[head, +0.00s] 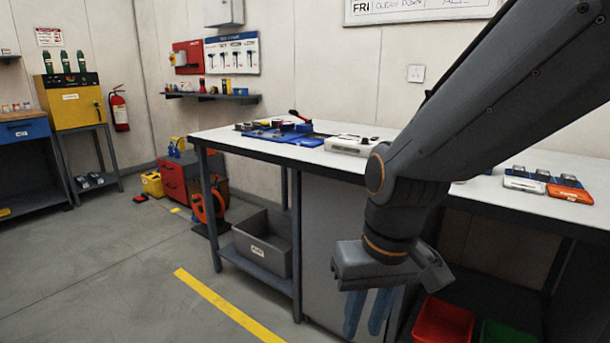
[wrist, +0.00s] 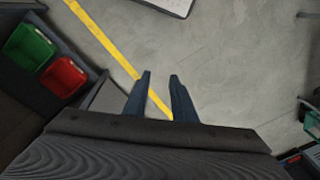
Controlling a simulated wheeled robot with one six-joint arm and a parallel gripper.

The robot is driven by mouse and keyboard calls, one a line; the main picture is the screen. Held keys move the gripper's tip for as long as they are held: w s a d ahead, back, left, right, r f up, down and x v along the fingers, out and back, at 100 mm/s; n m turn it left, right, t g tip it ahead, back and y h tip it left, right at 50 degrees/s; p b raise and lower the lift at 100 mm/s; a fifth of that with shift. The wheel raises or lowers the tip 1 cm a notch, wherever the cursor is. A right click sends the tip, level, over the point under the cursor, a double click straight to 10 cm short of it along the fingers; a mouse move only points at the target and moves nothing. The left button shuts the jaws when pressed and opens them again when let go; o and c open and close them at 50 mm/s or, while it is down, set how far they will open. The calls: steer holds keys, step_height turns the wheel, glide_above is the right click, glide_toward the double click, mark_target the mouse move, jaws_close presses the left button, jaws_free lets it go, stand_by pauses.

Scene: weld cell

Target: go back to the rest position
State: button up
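My gripper (head: 368,313) hangs pointing down in front of the workbench (head: 255,151) in the head view. Its two blue fingers are apart with nothing between them. In the wrist view my gripper (wrist: 160,76) also shows open and empty, with bare floor and a yellow line beyond the fingertips. My arm comes in from the upper right and hides part of the bench top.
A red bin (head: 443,322) and a green bin (head: 507,333) sit low under the bench, close to the right of my gripper. A grey bin (head: 262,243) stands on the bench's lower shelf. The floor (head: 120,270) at left is clear around a yellow line (head: 228,307).

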steer(key=s+d+r+m+h+p, duration=0.1)
steer(key=s+d+r+m+p, duration=0.1)
steer(key=d+r+p, duration=0.6)
steer(key=s+d+p, duration=0.1)
steer(key=d+p, duration=0.1)
steer(key=p, duration=0.5)
steer(key=shift+s+r+g+p, duration=0.2)
steer(key=shift+r+g+p, duration=0.2)
steer(key=shift+o, duration=0.5)
steer(key=shift+a, duration=0.1)
